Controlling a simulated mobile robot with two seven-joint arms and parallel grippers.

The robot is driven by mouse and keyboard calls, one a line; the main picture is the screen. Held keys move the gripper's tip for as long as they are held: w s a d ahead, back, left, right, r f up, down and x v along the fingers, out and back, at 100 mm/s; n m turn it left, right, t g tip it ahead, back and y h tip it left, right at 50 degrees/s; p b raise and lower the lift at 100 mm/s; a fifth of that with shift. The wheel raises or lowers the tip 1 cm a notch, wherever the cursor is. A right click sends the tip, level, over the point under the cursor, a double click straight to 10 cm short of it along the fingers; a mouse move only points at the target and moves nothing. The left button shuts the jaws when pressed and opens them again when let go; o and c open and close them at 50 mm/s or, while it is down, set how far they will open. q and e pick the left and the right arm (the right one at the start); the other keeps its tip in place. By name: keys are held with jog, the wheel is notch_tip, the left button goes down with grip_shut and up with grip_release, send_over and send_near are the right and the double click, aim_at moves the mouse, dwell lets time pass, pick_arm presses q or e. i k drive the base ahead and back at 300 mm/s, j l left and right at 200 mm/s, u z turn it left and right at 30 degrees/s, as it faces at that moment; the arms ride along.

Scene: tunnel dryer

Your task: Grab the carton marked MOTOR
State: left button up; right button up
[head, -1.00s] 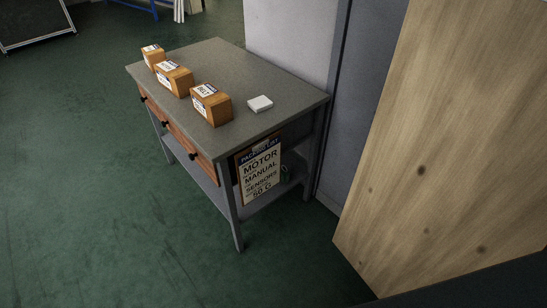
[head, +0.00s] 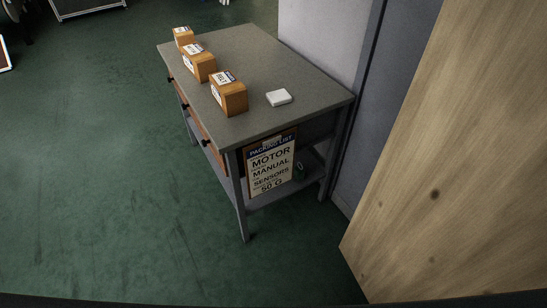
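Three small orange-brown cartons with white labels stand in a row along the drawer side of a grey table (head: 262,62). The near carton (head: 229,98) is the largest in view, the middle carton (head: 199,68) is behind it, and the far carton (head: 184,39) is near the back left corner. Their label print is too small to read surely, so I cannot tell which is marked MOTOR. Neither of my grippers is in view.
A small white block (head: 279,97) lies on the table right of the near carton. The table has drawers with dark knobs and a lower shelf (head: 272,192) holding a small dark green object. A wooden panel (head: 440,170) stands at right. Green floor (head: 100,170) at left is clear.

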aim_at(201, 63)
jog(key=i+j, duration=0.25)
jog(key=i+j+z, duration=0.15)
jog(key=j, duration=0.25)
jog(key=i+j, duration=0.35)
jog(key=i+j+z, duration=0.1)
jog(key=j, duration=0.3)
jog(key=i+j, duration=0.35)
jog(key=i+j+z, duration=0.15)
jog(key=j, duration=0.25)
jog(key=i+j, duration=0.25)
jog(key=j, duration=0.15)
jog(key=i+j+z, duration=0.1)
jog(key=j, duration=0.3)
jog(key=i, duration=0.1)
